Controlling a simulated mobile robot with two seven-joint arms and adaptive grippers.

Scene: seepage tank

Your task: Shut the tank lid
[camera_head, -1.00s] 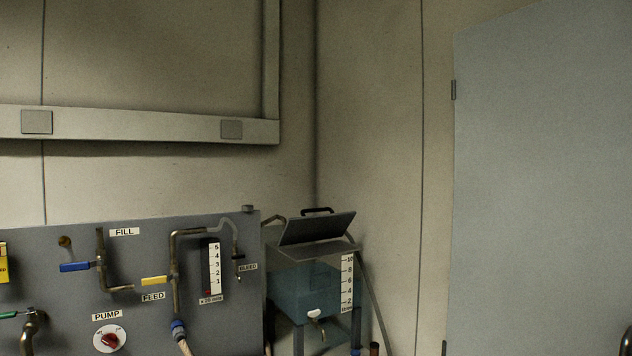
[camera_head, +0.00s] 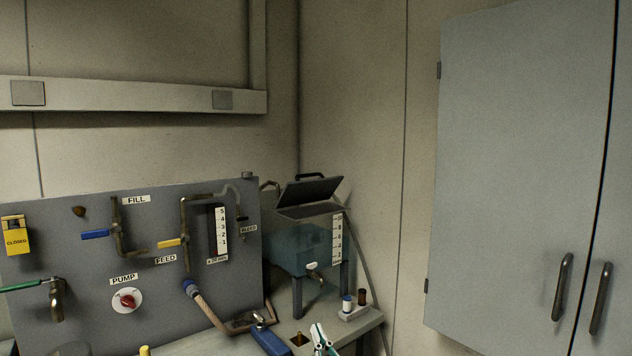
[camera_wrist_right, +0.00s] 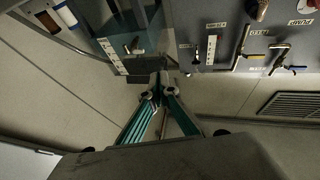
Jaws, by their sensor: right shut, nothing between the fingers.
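The tank (camera_head: 300,250) is a blue-tinted clear box on legs at the right of the bench, with a number scale on its front and a small tap below. Its grey lid (camera_head: 312,190) is open, tilted up at the back, with a dark handle (camera_head: 311,175) on its upper edge. My right gripper (camera_head: 320,334) is at the bottom of the head view, shut and empty, below and in front of the tank, apart from the lid. In the right wrist view the gripper (camera_wrist_right: 160,82) points toward the tank (camera_wrist_right: 130,45). My left gripper is not in view.
A grey panel (camera_head: 60,285) with valves and a pump knob (camera_head: 127,300) stands left of the tank. A small rack with bottles (camera_head: 348,304) is right of it. A blue object (camera_head: 270,341) lies on the bench. A grey cabinet (camera_head: 520,170) stands at the right.

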